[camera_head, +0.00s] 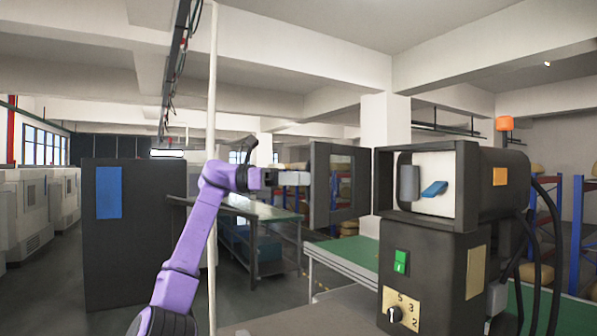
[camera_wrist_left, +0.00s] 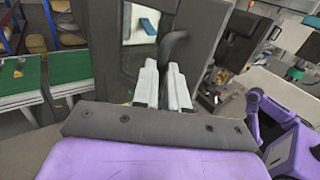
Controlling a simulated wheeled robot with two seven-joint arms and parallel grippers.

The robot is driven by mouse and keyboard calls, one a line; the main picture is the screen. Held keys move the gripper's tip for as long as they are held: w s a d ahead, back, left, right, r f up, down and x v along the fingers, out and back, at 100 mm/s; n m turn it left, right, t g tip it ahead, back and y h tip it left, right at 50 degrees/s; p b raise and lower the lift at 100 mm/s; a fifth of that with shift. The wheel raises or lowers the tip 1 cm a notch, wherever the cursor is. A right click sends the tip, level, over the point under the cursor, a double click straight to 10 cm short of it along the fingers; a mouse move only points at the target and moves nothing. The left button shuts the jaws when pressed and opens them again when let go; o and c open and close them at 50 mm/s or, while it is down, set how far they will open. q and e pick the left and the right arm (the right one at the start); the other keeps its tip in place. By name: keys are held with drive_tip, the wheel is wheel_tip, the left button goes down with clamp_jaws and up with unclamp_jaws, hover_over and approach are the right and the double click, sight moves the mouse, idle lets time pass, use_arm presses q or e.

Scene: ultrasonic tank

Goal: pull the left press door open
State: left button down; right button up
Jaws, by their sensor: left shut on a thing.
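The press door (camera_head: 321,187) is a dark framed panel with a window. In the head view it stands swung out to the left of the press (camera_head: 432,262), whose chamber shows open with a blue piece (camera_head: 434,188) inside. My left gripper (camera_head: 298,178) is at the door's left side. In the left wrist view my left gripper (camera_wrist_left: 164,78) has its two pale fingers shut around a dark curved handle (camera_wrist_left: 175,48), with the dark door panel (camera_wrist_left: 108,50) behind it. My right gripper cannot be made out; a purple arm link of mine shows at the right of the wrist view.
A green-topped table (camera_head: 345,255) stands behind the press. A dark cabinet (camera_head: 135,235) with a blue panel stands at left, and a pale pole (camera_head: 211,100) rises beside my left arm. Black cables (camera_head: 545,250) hang at the press's right side.

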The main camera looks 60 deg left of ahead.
use_arm(q)
drive_tip(key=shift+w, duration=0.15)
drive_tip(key=c, duration=1.3)
unclamp_jaws()
drive_tip(key=shift+w, duration=0.1)
drive_tip(key=shift+c, duration=0.2)
drive_tip(key=shift+o, duration=0.9)
drive_tip(key=shift+w+d+f, duration=0.1)
drive_tip(key=shift+w+f, duration=0.05)
drive_tip(key=shift+w, duration=0.3)
drive_tip(key=shift+w+d+f, duration=0.1)
drive_tip(key=shift+w, duration=0.35)
drive_tip(key=v, duration=0.8)
drive_tip(key=shift+s+r, duration=0.2)
drive_tip(key=shift+s, duration=0.25)
